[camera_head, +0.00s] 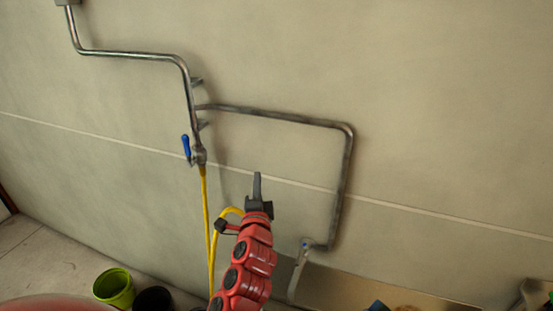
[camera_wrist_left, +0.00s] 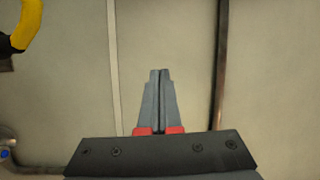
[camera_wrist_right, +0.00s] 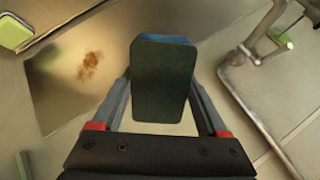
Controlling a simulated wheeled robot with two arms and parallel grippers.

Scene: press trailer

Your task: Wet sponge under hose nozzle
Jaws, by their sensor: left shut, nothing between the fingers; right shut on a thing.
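A dark green block with a blue edge, which looks like the sponge (camera_wrist_right: 163,85), is held between the fingers of my right gripper (camera_wrist_right: 160,110) in the right wrist view. My left gripper (camera_head: 257,180) is shut and empty in front of the wall, pointing up; its closed fingers also show in the left wrist view (camera_wrist_left: 160,95). A yellow hose (camera_head: 207,215) hangs from the wall tap. Its yellow loop ends in a black piece, perhaps the nozzle (camera_head: 226,226), beside my left wrist. The yellow and black part also shows in the left wrist view (camera_wrist_left: 25,25), apart from the fingers.
A tap with a blue lever (camera_head: 186,147) sits on the metal wall pipe (camera_head: 187,85). A pipe branch (camera_head: 347,180) runs down at right. A green bucket (camera_head: 114,287) and a dark bucket (camera_head: 153,299) stand at lower left. A stained metal surface (camera_wrist_right: 75,85) lies below the right gripper.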

